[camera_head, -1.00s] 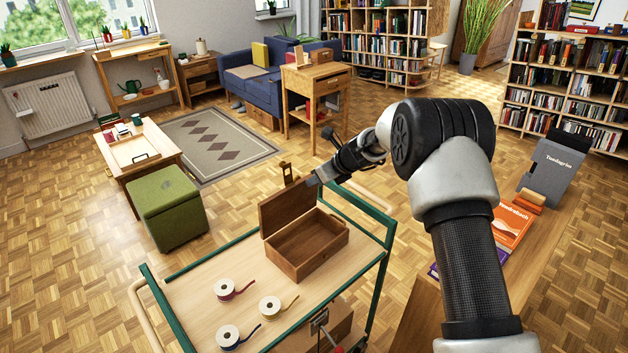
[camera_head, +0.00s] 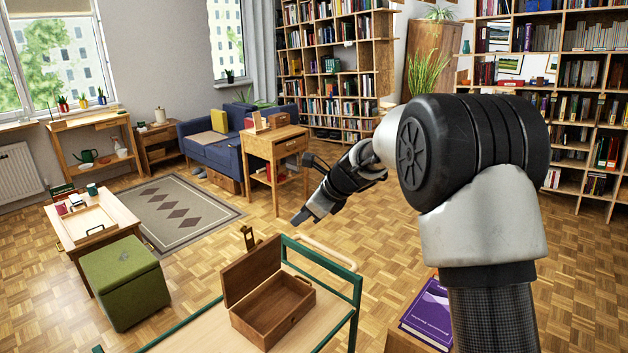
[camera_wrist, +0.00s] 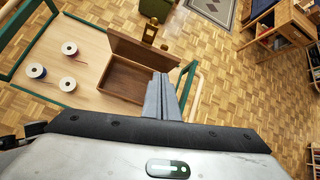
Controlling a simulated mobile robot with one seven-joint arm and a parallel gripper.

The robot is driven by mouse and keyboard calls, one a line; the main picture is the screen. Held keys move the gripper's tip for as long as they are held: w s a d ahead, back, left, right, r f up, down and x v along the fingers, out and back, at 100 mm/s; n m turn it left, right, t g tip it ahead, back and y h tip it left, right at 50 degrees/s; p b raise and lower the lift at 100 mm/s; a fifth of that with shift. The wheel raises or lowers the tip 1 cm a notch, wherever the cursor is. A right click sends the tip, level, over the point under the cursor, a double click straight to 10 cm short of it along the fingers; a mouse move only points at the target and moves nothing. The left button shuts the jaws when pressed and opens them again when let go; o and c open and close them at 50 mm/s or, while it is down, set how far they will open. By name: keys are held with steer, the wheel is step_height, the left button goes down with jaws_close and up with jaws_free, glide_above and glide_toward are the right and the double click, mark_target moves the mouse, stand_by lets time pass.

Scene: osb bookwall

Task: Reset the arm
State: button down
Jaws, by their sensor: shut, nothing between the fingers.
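My gripper (camera_head: 301,217) is shut and empty. It hangs in the air above and to the right of an open wooden box in the head view. In the wrist view my gripper (camera_wrist: 161,98) shows with its fingers together in front of the box. My arm reaches in from the right side of the head view, bent at a large black joint. The wooden box (camera_head: 285,318) stands with its lid up on a green-framed trolley (camera_head: 352,290); it also shows in the wrist view (camera_wrist: 112,82). The part of the box interior that shows is bare.
A green stool (camera_head: 125,285) and a low table (camera_head: 118,222) stand at the left. A purple book (camera_head: 428,313) lies at the lower right. Open parquet floor lies beyond the trolley.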

steer(key=s+d+r+n+h, duration=0.2)
steer(key=s+d+r+n, duration=0.4)
steer(key=s, duration=0.5)
steer(key=s+d+r+n+h, duration=0.1)
steer(key=s+d+r+n, duration=0.5)
steer(key=s, duration=0.4)
steer(key=s+d+n+h, duration=0.1)
steer(key=s+d+n, duration=0.2)
steer(key=s, duration=0.3)
steer(key=s+d+f+n+h, duration=0.1)
steer(key=s+d+n, duration=0.2)
steer(key=s, duration=0.3)
steer(key=s+d+f+n+h, duration=0.1)
steer(key=s+d+n, duration=0.2)
steer(key=s+n, duration=0.1)
steer(key=shift+s+t+h+p, duration=0.3)
steer(key=shift+s+t, duration=0.1)
steer(key=shift+s, duration=0.5)
steer(key=shift+s+d+f, duration=0.1)
